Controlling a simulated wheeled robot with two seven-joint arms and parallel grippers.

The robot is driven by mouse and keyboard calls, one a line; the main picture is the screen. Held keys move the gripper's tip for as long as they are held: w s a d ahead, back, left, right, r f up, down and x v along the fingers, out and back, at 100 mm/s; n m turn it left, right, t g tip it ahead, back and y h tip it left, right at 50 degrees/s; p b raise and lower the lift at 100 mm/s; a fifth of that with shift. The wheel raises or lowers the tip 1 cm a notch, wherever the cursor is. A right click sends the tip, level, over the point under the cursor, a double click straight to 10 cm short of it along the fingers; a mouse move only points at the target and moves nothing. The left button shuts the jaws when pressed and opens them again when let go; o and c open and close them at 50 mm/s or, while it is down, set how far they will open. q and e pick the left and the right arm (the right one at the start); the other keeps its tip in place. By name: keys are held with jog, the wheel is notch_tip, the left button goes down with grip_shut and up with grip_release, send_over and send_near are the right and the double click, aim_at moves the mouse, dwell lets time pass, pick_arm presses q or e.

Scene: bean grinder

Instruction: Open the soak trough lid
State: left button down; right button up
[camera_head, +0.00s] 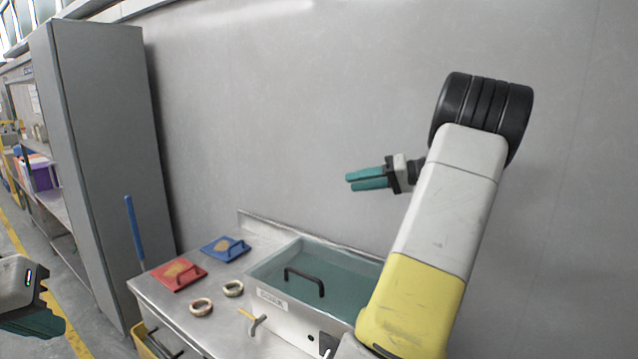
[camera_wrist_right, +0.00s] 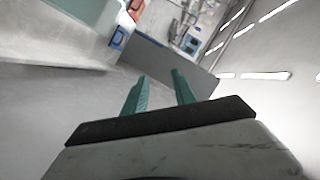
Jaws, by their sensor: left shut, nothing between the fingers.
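The soak trough (camera_head: 281,312) is a steel box on the metal bench, with a label on its front. A teal, see-through lid (camera_head: 340,270) appears to lie flat across its top, with a black handle (camera_head: 305,281) near the front left. My right arm hides the trough's right end. My right gripper (camera_head: 350,181) is in the air above and behind the trough, in front of the wall. Its teal fingers are apart and empty, as the right wrist view (camera_wrist_right: 160,82) also shows. My left gripper (camera_head: 50,324) is shut and empty at the left edge, partly cut off, well away from the trough.
The bench (camera_head: 172,300) holds a red board (camera_head: 172,276), a blue board (camera_head: 222,251), two rings (camera_head: 201,307) and a yellow-handled valve (camera_head: 254,322) by the trough. A blue rod (camera_head: 134,230) stands at the left. A tall grey cabinet (camera_head: 110,150) is behind. A yellow bin (camera_head: 150,343) sits below.

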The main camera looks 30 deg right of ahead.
jog(key=shift+x, duration=0.95)
grip_shut()
dwell(0.7)
